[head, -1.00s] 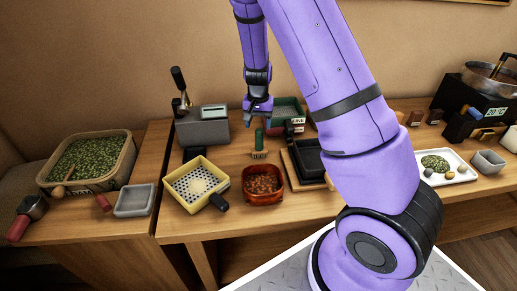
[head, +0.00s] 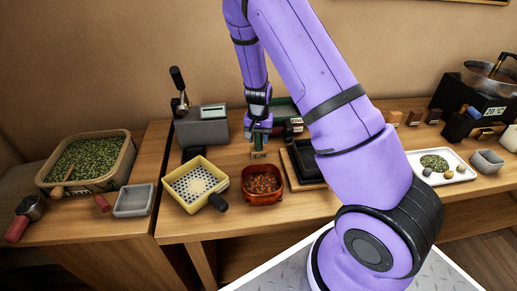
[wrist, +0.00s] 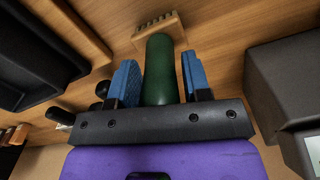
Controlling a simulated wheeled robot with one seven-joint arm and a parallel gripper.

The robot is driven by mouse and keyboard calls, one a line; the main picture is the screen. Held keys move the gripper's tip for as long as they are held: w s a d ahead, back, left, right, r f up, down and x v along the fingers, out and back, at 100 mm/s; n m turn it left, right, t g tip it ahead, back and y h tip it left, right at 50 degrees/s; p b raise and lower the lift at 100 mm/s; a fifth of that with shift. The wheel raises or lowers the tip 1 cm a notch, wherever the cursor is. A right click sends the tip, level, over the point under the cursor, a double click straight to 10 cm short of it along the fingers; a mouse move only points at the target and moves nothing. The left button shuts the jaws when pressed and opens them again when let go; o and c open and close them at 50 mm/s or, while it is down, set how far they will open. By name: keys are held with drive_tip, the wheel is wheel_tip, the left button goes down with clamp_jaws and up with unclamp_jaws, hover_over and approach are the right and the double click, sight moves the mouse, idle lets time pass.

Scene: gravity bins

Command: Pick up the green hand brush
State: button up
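The green hand brush (head: 258,143) stands on the table behind the red-brown bowl, with its pale bristle head (wrist: 157,25) on the wood. In the wrist view its dark green handle (wrist: 160,70) lies between the two blue fingertips. My gripper (wrist: 160,82) is open around the handle, with a visible gap beside at least the left finger. In the head view my gripper (head: 258,130) hangs over the brush and partly hides it.
A red-brown bowl (head: 262,198) and a yellow sieve tray (head: 170,182) are in front. A grey scale-like box (head: 203,128) is to the left, a black tray (head: 305,162) to the right. A green bin (head: 287,104) stands behind.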

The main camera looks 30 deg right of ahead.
clamp_jaws()
